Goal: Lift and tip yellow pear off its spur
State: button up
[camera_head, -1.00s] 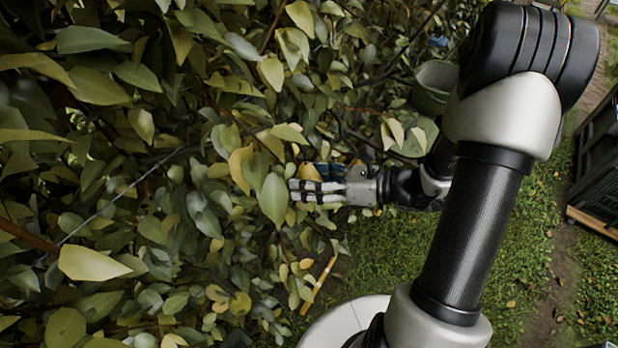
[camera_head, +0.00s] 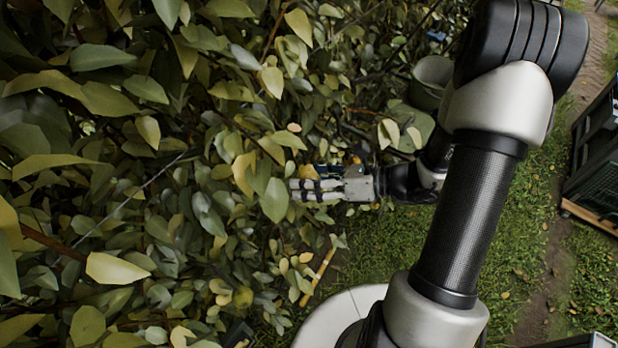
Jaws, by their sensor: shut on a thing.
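My gripper (camera_head: 294,189) reaches left into the foliage from the right, its pale fingers with dark bands close together. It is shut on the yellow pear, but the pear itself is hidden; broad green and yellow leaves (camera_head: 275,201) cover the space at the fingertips. Whether the pear is still joined to its spur cannot be seen. A small round yellow-green shape (camera_head: 243,297), perhaps another pear, shows low among the leaves.
Dense leaves fill the left and middle. A grey-green bucket (camera_head: 431,82) stands behind my wrist. A dark crate (camera_head: 598,150) stands on the right edge. A thin yellow stick (camera_head: 318,275) shows below my gripper. Open grass and a dirt path lie right of the foliage.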

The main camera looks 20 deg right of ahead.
jog(key=shift+s+r+m+g+h+p, duration=0.3)
jog(key=shift+s+r+m+g+p, duration=0.55)
jog(key=shift+p, duration=2.65)
jog(key=shift+w+f, duration=0.15)
jog(key=shift+f, duration=0.05)
jog(key=shift+s+f+b, duration=0.25)
jog(key=shift+s, duration=1)
jog(key=shift+s+f+b, duration=0.25)
jog(key=shift+s, duration=1)
jog(key=s+n+t+y+b, duration=0.3)
jog(key=s+n+t+b, duration=0.1)
jog(key=s, duration=0.5)
jog(key=shift+n+t+b, duration=0.35)
jog(key=shift+n+b, duration=0.55)
jog(key=shift+n, duration=0.25)
